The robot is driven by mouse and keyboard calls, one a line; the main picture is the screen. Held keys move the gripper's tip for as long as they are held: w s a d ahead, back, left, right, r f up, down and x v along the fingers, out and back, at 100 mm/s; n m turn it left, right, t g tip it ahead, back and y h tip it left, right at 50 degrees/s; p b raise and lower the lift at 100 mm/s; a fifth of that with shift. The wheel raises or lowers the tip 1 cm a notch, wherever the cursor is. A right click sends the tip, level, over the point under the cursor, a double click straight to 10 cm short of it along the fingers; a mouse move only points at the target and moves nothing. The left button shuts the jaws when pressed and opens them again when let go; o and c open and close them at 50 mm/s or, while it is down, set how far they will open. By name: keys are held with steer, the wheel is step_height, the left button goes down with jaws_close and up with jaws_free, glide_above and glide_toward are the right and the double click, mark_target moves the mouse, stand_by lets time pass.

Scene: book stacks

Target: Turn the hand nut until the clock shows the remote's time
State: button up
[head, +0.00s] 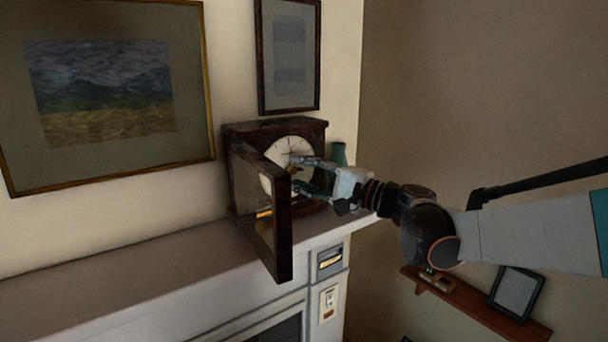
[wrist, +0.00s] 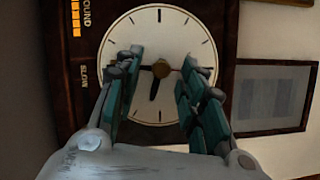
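The clock (head: 237,130) stands on the mantel with its glazed door (head: 284,225) swung open. Its pale dial (head: 277,148) is partly covered by my gripper (head: 298,174). In the wrist view the dial (wrist: 160,28) appears turned sideways. The brass hand nut (wrist: 162,69) sits at its centre. One dark hand (wrist: 154,91) points down in that view; a thin dark line runs sideways through the centre. My gripper (wrist: 163,72) is open, with one finger on each side of the nut and gaps showing. I cannot identify the remote or its time.
A green vase (head: 339,153) stands right of the clock. The mantel (head: 110,275) is clear to the left. Below are a small display panel (head: 330,262) and a white switch-like unit (head: 329,303). A wall shelf (head: 480,312) holds a small item and a dark-framed panel (head: 516,291).

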steer(key=shift+d, duration=0.1)
steer(key=v, duration=1.1)
steer(key=shift+s+d, duration=0.3)
